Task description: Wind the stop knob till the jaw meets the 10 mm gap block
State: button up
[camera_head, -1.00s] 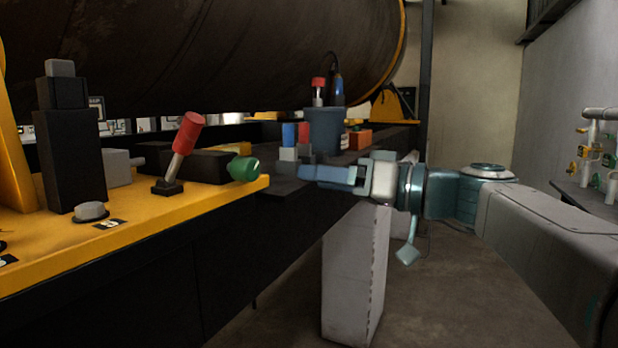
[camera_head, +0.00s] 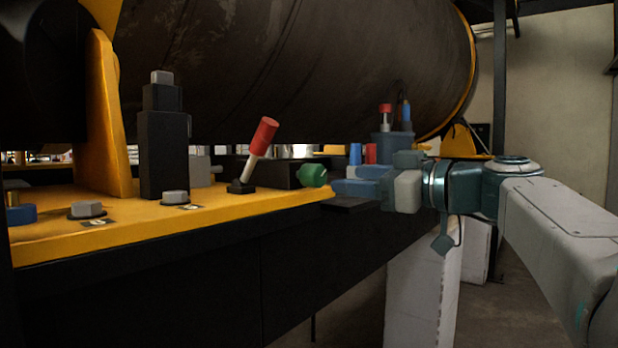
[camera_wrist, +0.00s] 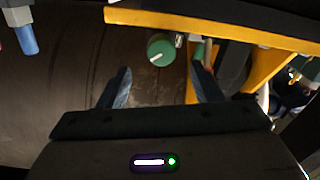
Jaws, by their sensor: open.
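The green knob (camera_head: 314,175) sticks out at the right end of the yellow bench, on a dark block (camera_head: 283,174). In the wrist view the knob (camera_wrist: 161,50) is round, with a white mark on its face. My gripper (camera_head: 338,187) is open and empty, just right of the knob in the head view. In the wrist view the fingertips (camera_wrist: 164,78) stand apart on either side below the knob, and the knob lies ahead of the space between them. I cannot make out the jaw or the gap block.
A red-handled lever (camera_head: 262,146) stands left of the knob. A blue-grey cup (camera_head: 392,144) with tools stands behind my gripper. The large dark drum (camera_head: 300,70) lies behind the yellow bench (camera_head: 140,232). Floor shows at the lower right.

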aim_at(321, 176)
jog(key=x, duration=0.9)
jog(key=shift+p, duration=0.35)
jog(key=shift+a, duration=0.1)
jog(key=c, duration=1)
